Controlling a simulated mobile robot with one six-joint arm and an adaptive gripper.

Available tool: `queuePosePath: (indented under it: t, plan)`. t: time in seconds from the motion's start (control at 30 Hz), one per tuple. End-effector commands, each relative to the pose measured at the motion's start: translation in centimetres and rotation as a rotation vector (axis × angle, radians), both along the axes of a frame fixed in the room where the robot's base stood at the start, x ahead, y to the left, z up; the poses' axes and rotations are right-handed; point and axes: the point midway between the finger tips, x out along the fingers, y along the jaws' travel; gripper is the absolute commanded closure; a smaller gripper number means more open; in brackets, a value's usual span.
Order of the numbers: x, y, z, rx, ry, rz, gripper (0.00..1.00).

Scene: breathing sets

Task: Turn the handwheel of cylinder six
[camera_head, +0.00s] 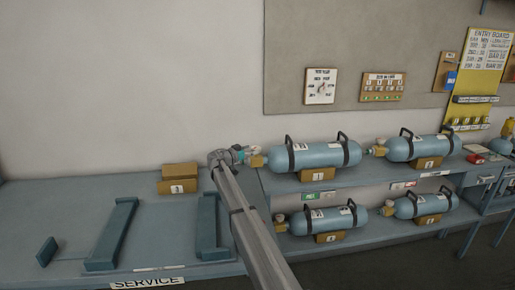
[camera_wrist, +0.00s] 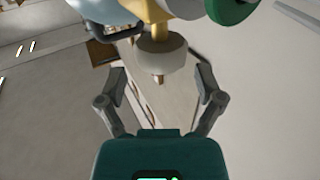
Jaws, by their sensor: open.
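My gripper (camera_head: 236,155) is at the valve end of the upper-left blue cylinder (camera_head: 312,155). In the wrist view my gripper (camera_wrist: 161,72) is open, with one finger on each side of a pale round handwheel (camera_wrist: 161,58). The wheel sits on a brass valve (camera_wrist: 158,14) and shows between the fingertips, with gaps on both sides. A green round part (camera_wrist: 232,8) is at the upper right. Other blue cylinders are at upper right (camera_head: 415,148), lower left (camera_head: 325,219) and lower right (camera_head: 422,205). The number plates are too small to read surely.
The cylinders rest on a two-level blue shelf (camera_head: 385,171). The bench's left part is mostly clear.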

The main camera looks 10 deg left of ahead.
Motion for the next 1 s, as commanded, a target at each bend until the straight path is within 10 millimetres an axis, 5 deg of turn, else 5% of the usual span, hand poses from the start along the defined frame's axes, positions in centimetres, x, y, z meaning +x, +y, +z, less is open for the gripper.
queuePosePath:
  t: [0.3, 0.8, 1.0]
  plan:
    - [2.8, -2.8, 0.0, 0.0, 0.0, -0.001, 0.14]
    - [3.4, -3.4, 0.0, 0.0, 0.0, 0.0, 0.14]
    - [3.4, -3.4, 0.0, 0.0, 0.0, 0.0, 0.51]
